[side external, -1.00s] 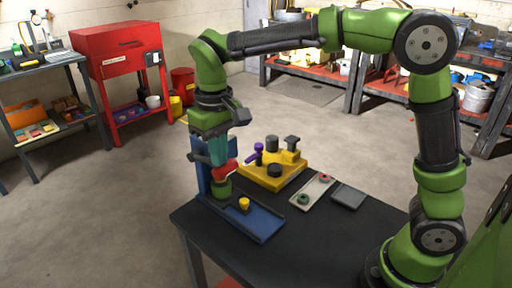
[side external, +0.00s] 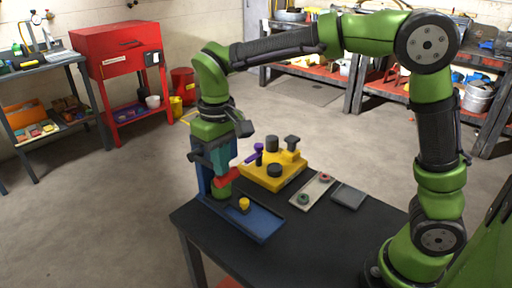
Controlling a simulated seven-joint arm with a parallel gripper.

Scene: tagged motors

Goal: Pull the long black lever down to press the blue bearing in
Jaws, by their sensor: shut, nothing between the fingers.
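The blue press (side external: 259,226) stands at the left end of the black table, with an upright back and a long low base. A red part (side external: 228,177) of the press sits tilted just above a green cylinder (side external: 222,190). My gripper (side external: 221,168) is shut and points down at the press, close to the red part. Whether it touches the lever cannot be told. The long black lever cannot be made out clearly against my dark gripper body. The blue bearing is not visible. A yellow piece (side external: 244,204) stands on the press base.
A yellow fixture (side external: 262,184) with black and purple parts stands behind the press. A pale tray (side external: 314,194) with a green and a red ring and a dark grey tray (side external: 347,196) lie to its right. The front of the black table (side external: 300,240) is clear.

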